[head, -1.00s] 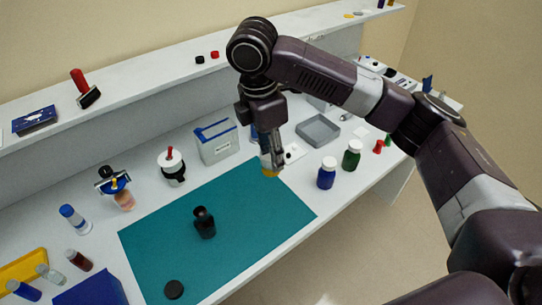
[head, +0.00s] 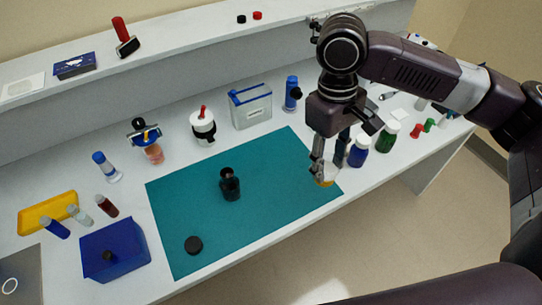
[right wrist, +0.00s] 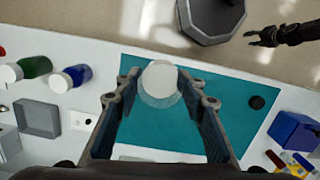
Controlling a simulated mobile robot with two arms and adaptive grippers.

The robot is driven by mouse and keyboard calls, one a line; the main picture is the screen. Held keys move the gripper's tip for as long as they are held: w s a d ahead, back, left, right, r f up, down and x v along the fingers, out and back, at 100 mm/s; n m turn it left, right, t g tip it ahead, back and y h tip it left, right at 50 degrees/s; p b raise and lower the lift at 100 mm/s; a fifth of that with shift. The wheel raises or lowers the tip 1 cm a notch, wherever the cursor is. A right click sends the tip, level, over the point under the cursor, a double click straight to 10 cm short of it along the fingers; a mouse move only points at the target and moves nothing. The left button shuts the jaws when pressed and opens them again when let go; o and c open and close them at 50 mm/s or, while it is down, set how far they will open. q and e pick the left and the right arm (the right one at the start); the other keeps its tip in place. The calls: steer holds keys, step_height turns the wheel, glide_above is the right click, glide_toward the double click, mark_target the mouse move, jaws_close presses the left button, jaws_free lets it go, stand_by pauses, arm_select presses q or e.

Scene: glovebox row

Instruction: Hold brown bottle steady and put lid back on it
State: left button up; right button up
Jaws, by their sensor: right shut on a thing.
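The very dark brown bottle (head: 231,188) stands upright and uncapped on the teal mat. A black lid (head: 193,245) lies flat near the mat's front left; it also shows in the right wrist view (right wrist: 256,102). My right gripper (head: 325,172) is over the mat's right end, away from both, shut on a pale round thing with a yellowish underside (head: 325,182). In the right wrist view it is a whitish disc (right wrist: 160,82) between the fingers. The bottle is hidden in that view. My left gripper (right wrist: 256,38) shows small there, beyond the bench, with its fingertips apart.
A blue bottle (head: 358,151) and a green bottle (head: 387,137) with white caps stand right of the mat. A white pot (head: 203,127) and a white box (head: 251,110) stand behind. A blue box (head: 115,252) is at left.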

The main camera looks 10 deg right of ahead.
steer(key=s+m, duration=0.1)
steer(key=m, duration=0.1)
steer(key=s+f+m, duration=0.1)
steer(key=s+m, duration=0.1)
steer(key=s+d+m, duration=0.1)
steer(key=s, duration=0.1)
steer(key=shift+f+m+y+b, duration=0.3)
steer(key=shift+m, duration=0.1)
